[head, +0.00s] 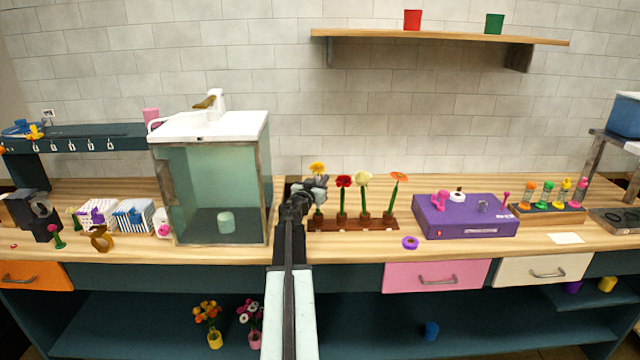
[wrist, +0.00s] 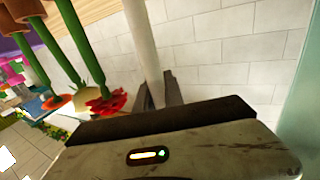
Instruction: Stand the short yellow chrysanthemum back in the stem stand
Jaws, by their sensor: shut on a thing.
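The short yellow chrysanthemum (head: 317,168) shows its head just above my gripper (head: 318,187) in the head view. My gripper is shut on it, over the left end of the brown stem stand (head: 350,225). Part of the flower is hidden by the gripper, and I cannot tell whether its foot is in a hole. In the wrist view my gripper's fingers (wrist: 159,91) meet at a pale upright rod (wrist: 141,35); the flower head is not visible there. The stand holds a red flower (head: 343,181), a cream flower (head: 362,180) and an orange flower (head: 398,177) upright.
A glass-sided tank (head: 215,190) stands close on the left of my gripper. A purple box (head: 465,217) is to the right. A wooden shelf (head: 440,37) hangs above.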

